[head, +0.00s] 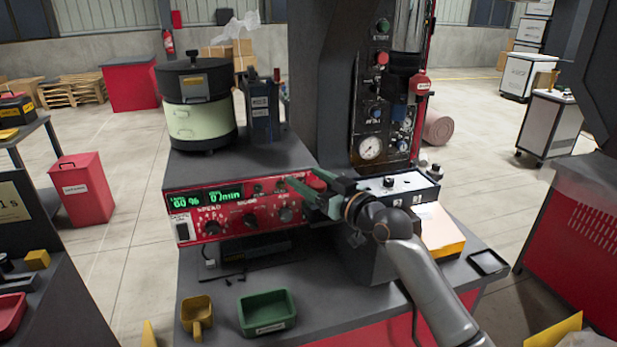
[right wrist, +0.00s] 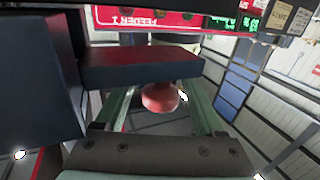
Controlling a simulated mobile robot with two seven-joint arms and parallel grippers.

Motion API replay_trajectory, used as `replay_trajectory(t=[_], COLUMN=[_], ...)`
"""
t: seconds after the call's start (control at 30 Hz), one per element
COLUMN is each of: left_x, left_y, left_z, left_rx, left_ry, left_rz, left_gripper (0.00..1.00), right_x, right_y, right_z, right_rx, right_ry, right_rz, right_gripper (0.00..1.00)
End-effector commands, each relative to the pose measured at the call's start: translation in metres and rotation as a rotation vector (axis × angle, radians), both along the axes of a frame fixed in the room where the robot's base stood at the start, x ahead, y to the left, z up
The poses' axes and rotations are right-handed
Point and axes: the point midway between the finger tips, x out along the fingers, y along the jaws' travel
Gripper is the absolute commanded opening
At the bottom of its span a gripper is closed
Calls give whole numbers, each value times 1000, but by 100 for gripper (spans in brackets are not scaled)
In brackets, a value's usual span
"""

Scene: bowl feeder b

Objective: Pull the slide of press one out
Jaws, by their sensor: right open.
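My right gripper (head: 306,182) is at the press, in front of the red control panel's right end. Its two green fingers are open. A round red knob (right wrist: 160,97) shows between the fingers in the right wrist view, with a gap on each side. A dark bar (right wrist: 140,66) lies just beyond the knob and may be the slide; I cannot tell how far out it is. The knob also shows between the fingers in the head view (head: 317,180). The press (head: 335,90) is a dark column with a gauge panel. My left gripper is not in view.
The red feeder control panel (head: 250,212) sits left of the gripper, below a bowl feeder (head: 197,120). A white-topped button box (head: 395,187) is close on the right. A green tray (head: 267,312) and a yellow scoop (head: 197,317) stand on the bench front.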

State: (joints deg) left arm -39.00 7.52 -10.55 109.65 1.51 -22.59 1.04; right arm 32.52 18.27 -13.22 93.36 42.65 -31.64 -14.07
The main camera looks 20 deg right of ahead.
Motion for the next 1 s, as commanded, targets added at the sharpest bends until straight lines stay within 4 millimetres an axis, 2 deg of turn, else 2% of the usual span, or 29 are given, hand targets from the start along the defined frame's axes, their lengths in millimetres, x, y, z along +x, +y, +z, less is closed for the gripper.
replay_trajectory(t=[0.33,0.9,1.0], left_x=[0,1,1], left_y=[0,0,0], left_z=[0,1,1], left_rx=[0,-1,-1], left_ry=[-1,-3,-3], left_rz=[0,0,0], left_gripper=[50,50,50], right_x=[2,2,2], right_y=[2,1,1], right_z=[0,0,0], right_rx=[-1,0,0], right_ry=[0,0,1], right_rz=[1,0,0], right_gripper=[70,6,0])
